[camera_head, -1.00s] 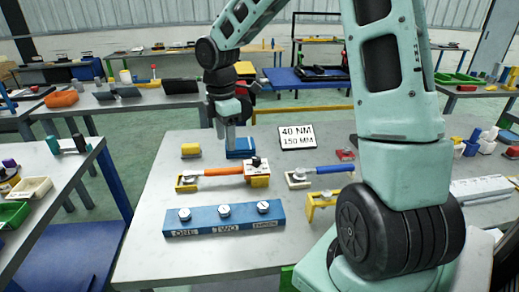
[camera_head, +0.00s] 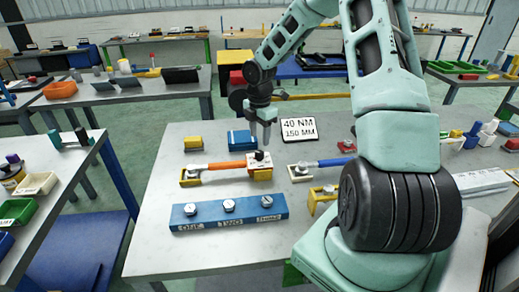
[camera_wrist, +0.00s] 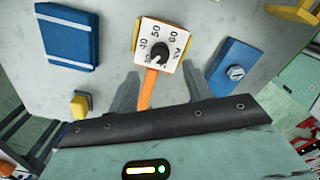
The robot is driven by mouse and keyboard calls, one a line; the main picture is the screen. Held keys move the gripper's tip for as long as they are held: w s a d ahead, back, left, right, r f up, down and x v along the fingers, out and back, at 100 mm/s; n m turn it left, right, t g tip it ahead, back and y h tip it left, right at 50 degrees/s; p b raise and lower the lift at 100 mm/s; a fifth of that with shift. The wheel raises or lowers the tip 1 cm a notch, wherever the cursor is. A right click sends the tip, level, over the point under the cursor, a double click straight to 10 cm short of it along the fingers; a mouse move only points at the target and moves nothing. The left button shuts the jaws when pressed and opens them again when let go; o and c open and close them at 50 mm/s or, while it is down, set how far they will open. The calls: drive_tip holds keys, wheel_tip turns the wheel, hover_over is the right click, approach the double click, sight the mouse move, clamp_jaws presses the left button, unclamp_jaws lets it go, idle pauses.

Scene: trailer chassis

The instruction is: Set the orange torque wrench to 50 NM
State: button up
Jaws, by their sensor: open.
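The orange torque wrench (camera_head: 222,166) lies on the grey table in yellow holders. Its dial end is on the right. In the wrist view, its white dial plate (camera_wrist: 170,75) shows 40, 50 and 60 around a dark knob (camera_wrist: 158,58); I cannot tell the knob's exact setting. My gripper (camera_head: 266,140) is open above the dial end, fingers pointing down. In the wrist view, the fingers (camera_wrist: 160,85) are apart and empty, with the orange handle (camera_wrist: 147,96) showing between them. They appear apart from the knob.
A blue box (camera_head: 241,138) and a yellow block (camera_head: 193,142) sit behind the wrench. A blue bar with bolts (camera_head: 245,215) lies in front. A blue-handled wrench (camera_head: 332,162) lies to the right. A sign (camera_head: 298,128) reads 40 NM, 150 MM.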

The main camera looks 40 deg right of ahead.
sight(260, 152)
wheel_tip(260, 152, down, 7)
drive_tip(key=shift+p, duration=0.3)
drive_tip(key=c, duration=1)
